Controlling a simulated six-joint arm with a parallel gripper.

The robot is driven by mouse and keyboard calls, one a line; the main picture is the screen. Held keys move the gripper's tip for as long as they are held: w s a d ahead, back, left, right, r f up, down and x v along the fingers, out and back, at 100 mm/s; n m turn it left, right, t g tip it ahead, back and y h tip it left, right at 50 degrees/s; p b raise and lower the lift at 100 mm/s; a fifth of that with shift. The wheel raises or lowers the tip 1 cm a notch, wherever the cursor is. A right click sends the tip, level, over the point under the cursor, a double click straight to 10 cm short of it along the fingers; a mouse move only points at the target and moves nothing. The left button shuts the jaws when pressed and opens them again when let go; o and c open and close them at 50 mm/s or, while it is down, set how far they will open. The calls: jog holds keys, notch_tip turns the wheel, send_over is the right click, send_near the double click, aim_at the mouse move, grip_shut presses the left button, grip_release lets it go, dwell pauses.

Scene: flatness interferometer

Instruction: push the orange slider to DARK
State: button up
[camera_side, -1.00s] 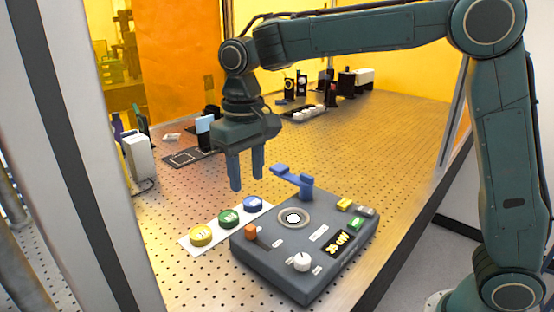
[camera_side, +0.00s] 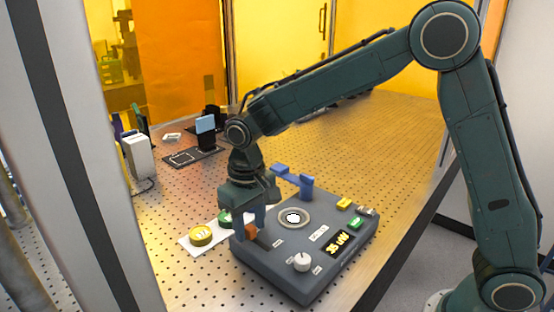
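The orange slider (camera_side: 251,231) sits at the left corner of the dark grey control box (camera_side: 282,272), at one end of its short slot. My gripper (camera_side: 249,226) is lowered over that corner, pointing down. Its two blue fingers are apart, one on each side of the slider as seen here. I cannot tell whether either finger touches it. The small labels by the slot are too small to read, so which end is DARK cannot be told.
The box also carries a round port (camera_side: 293,218), a white knob (camera_side: 302,262), a lit display (camera_side: 342,243), yellow and green buttons, and a blue raised arm (camera_side: 304,186) behind. A white strip with yellow (camera_side: 201,235) and green discs lies left.

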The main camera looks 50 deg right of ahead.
aim_at(268, 249)
jog(key=shift+f, duration=0.1)
grip_shut()
jog(key=shift+s, duration=2.55)
grip_release()
notch_tip(268, 249, up, 14)
